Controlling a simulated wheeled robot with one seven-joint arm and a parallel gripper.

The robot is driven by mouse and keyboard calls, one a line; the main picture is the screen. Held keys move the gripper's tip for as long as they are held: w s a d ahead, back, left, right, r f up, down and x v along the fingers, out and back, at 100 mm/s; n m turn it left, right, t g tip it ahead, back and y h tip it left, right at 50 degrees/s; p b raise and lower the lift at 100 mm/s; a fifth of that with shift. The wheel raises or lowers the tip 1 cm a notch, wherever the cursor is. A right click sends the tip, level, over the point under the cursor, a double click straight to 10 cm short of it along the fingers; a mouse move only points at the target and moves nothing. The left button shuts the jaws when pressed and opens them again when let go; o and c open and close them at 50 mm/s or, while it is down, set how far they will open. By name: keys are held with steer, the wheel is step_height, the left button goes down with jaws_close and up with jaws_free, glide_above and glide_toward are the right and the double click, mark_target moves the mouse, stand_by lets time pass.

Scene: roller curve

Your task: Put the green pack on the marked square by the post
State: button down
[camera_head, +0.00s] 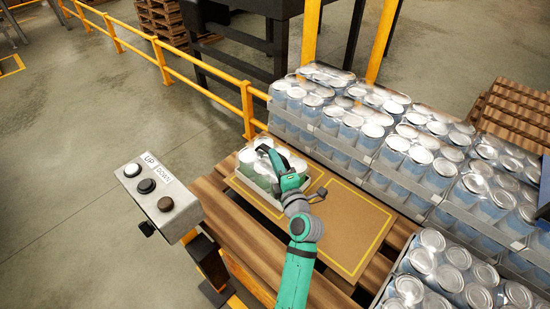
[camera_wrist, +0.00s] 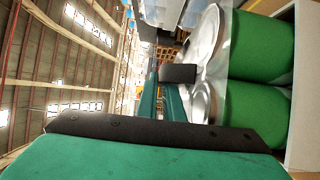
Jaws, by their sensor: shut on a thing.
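The green pack (camera_head: 249,158) is a pale tray of silver-lidded cans with green sides. It is over the left end of a brown board with a yellow outline (camera_head: 352,228), near a yellow railing post (camera_head: 248,112). My gripper (camera_head: 277,163) is shut on the pack from above and hides part of it. In the wrist view, the pack's green cans (camera_wrist: 262,48) lie close beside the jaws at the right. I cannot tell whether the pack touches the board. The pack covers part of the marking beneath it.
Shrink-wrapped packs of blue cans (camera_head: 400,140) stand close behind and right of the board. More cans (camera_head: 445,270) stand at the lower right. A control box (camera_head: 157,200) with UP and DOWN labels stands left. The board's right part is bare.

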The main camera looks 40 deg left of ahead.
steer(key=c, duration=2.3)
jaws_free()
steer(key=shift+f, duration=0.1)
steer(key=o, duration=0.4)
steer(key=shift+s+a, duration=0.1)
steer(key=shift+s, duration=0.1)
steer(key=v, duration=1.2)
steer(key=shift+w, duration=0.15)
